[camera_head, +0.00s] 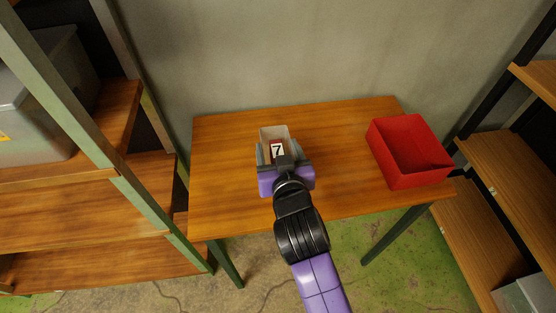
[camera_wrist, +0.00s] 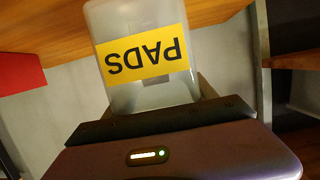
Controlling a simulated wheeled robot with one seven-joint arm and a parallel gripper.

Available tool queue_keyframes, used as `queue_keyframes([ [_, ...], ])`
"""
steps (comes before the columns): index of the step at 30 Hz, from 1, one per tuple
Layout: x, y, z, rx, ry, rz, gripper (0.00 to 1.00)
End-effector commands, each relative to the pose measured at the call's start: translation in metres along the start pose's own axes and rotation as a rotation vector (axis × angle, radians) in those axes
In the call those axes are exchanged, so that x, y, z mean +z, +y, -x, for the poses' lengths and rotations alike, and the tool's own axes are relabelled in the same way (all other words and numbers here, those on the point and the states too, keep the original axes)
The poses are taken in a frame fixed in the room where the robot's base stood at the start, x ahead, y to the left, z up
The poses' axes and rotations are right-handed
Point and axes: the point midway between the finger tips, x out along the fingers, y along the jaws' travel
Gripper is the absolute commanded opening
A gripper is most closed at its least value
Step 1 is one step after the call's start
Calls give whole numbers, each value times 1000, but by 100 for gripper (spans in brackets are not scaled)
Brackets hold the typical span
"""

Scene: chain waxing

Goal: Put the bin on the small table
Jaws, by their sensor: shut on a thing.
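A pale translucent bin (camera_head: 274,132) is at the middle of the small wooden table (camera_head: 220,160) in the head view. A card with a "7" shows in it. My gripper (camera_head: 281,166) is shut on the near end of this bin. In the wrist view the bin (camera_wrist: 110,20) has a yellow label reading "PADS", upside down in the picture. My gripper's dark edge (camera_wrist: 160,120) is across its lower end there, and the fingertips are hidden. I cannot tell whether the bin touches the tabletop or is held just above it.
A red open box (camera_head: 408,150) stands at the table's right end. The left part of the tabletop is clear. A shelf rack (camera_head: 90,190) with a grey container (camera_head: 45,100) is at the left, and another wooden shelf (camera_head: 495,165) is at the right. A wall is behind.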

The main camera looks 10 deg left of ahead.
Motion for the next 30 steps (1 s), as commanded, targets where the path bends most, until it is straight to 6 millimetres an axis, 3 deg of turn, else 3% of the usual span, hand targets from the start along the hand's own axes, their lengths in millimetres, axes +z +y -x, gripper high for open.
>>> queue_keyframes([
  [9, 38, 0, -12, 0, -2, 0, 23],
  [23, 45, 0, -14, 0, 0, 0, 23],
  [24, 44, 0, -13, 0, -1, 0, 73],
  [26, 44, 0, -13, 0, -1, 0, 85],
  [30, 44, 0, -13, 0, -1, 0, 87],
])
